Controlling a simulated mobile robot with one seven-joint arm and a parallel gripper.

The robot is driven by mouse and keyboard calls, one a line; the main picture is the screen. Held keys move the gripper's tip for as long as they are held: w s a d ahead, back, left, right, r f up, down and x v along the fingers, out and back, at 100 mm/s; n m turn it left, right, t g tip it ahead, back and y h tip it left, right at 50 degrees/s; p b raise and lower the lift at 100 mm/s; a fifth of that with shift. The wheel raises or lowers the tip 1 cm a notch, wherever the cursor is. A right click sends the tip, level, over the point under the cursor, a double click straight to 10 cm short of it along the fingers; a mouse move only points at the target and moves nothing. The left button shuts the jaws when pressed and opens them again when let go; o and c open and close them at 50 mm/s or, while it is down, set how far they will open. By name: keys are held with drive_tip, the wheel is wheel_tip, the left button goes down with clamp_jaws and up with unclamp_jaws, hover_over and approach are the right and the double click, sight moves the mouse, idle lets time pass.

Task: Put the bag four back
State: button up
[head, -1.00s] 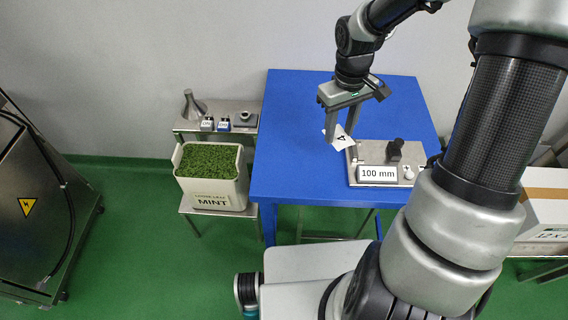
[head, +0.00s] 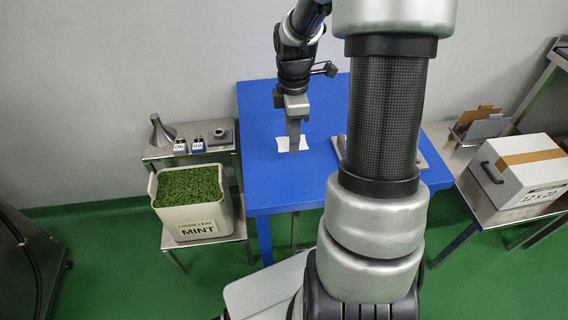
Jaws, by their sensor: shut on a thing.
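My gripper (head: 294,148) is seen edge-on over the left part of the blue table (head: 262,190), with its fingers pointing down. It is shut on a small white bag (head: 282,145), which shows on both sides of the fingers. The bag's number cannot be read now; a 4 shows on it in the earlier head view. I cannot tell whether the bag touches the table or hangs just above it.
My arm hides most of the metal plate (head: 427,154) on the table. The mint bin (head: 187,220) and a metal shelf (head: 222,147) with small labelled blocks stand left. A white carton (head: 520,172) and a rack with cards (head: 484,127) stand right. The table's front left is clear.

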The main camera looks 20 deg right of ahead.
sight(291, 165)
wheel_tip(291, 165, down, 8)
drive_tip(key=shift+f+b, duration=0.1)
drive_tip(key=shift+b, duration=0.6)
drive_tip(key=shift+f, duration=0.1)
drive_tip(key=o, duration=1.1)
wheel_tip(291, 165, up, 12)
drive_tip(key=shift+r+p, duration=0.15)
drive_tip(key=shift+p, duration=1.05)
